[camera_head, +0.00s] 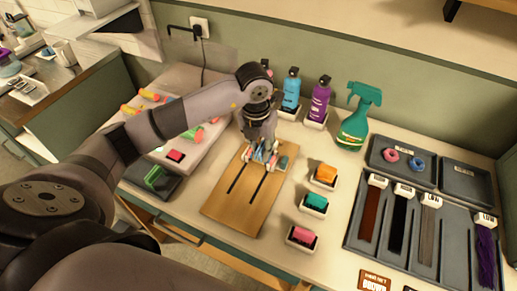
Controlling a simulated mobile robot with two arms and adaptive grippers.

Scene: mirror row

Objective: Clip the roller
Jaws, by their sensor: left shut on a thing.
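My left gripper (263,148) reaches down over the far end of a wooden board (228,206) with two dark strips along it. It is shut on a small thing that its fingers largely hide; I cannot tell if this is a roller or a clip. Small pale blue, pink and grey-teal pieces (283,162) show around the fingertips, at the board's far end. Several colored rollers (150,95) in orange, pink and green lie on a pale tray behind my left arm, partly hidden by it. My right gripper is out of view.
Blue (291,92) and purple (319,101) bottles and a green spray bottle (354,125) stand behind. A grey tray (383,250) holds hair swatches at right.

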